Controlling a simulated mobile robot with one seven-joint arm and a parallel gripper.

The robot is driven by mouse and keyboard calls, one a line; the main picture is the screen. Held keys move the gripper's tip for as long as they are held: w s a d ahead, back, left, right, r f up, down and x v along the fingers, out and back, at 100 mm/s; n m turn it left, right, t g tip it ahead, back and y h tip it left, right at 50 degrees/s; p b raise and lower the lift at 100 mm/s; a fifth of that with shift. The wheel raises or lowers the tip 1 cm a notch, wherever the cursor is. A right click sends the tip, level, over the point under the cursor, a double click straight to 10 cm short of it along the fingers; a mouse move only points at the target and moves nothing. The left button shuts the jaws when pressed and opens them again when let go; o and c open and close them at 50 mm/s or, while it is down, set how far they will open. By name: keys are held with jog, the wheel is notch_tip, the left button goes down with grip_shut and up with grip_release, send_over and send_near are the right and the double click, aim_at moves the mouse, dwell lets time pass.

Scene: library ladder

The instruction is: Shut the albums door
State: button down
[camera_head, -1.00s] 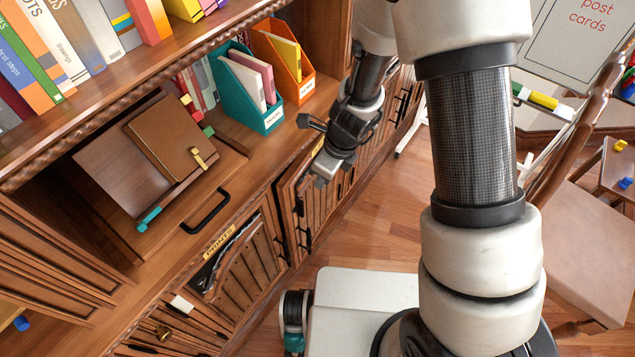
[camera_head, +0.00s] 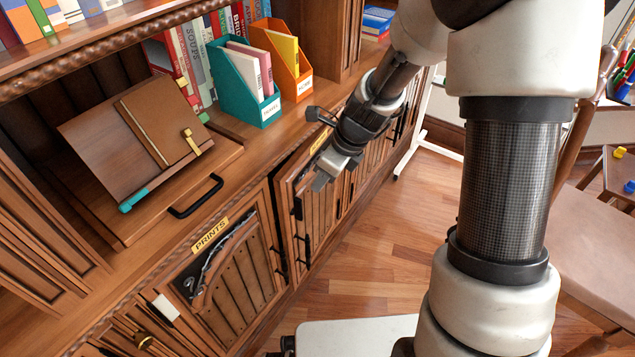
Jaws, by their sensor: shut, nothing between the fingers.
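A slatted wooden cabinet door (camera_head: 318,222) stands right of the compartment labelled PRINTS. A yellow label (camera_head: 321,141) sits above it, too small and too covered to read, so I cannot confirm that it says albums. The door's left edge, with black metal fittings, seems to stand slightly out from the cabinet front. My gripper (camera_head: 322,183) is shut and empty, in front of the upper part of this door. It hides some of the door's top; I cannot tell whether it touches.
The PRINTS compartment (camera_head: 192,282) shows dark contents behind a tilted slatted panel. Above, the counter holds a teal file box (camera_head: 236,88), an orange file box (camera_head: 290,66) and a slanted stand with a brown book (camera_head: 158,122). Clear floor (camera_head: 376,254) lies right of the cabinet.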

aim_at(290, 186)
jog(key=a+f, duration=0.1)
jog(key=w+a+f+b, duration=0.1)
jog(key=f, duration=0.1)
jog(key=w+a+f, duration=0.1)
jog(key=a+f, duration=0.1)
jog(key=shift+w+f+b, duration=0.2)
jog(key=shift+w+b, duration=0.05)
jog(key=shift+b, duration=0.15)
jog(key=shift+w+a, duration=0.35)
jog(key=shift+a, duration=0.25)
jog(key=shift+a+r, duration=0.1)
jog(key=shift+r, duration=0.05)
jog(key=shift+w+a+r+m+p, duration=0.2)
jog(key=shift+w+a+m+p, duration=0.15)
jog(key=shift+a+p, duration=0.45)
jog(key=shift+w+a+f+p, duration=0.15)
jog(key=shift+w+p, duration=0.05)
jog(key=shift+p, duration=0.2)
jog(key=shift+f, duration=0.15)
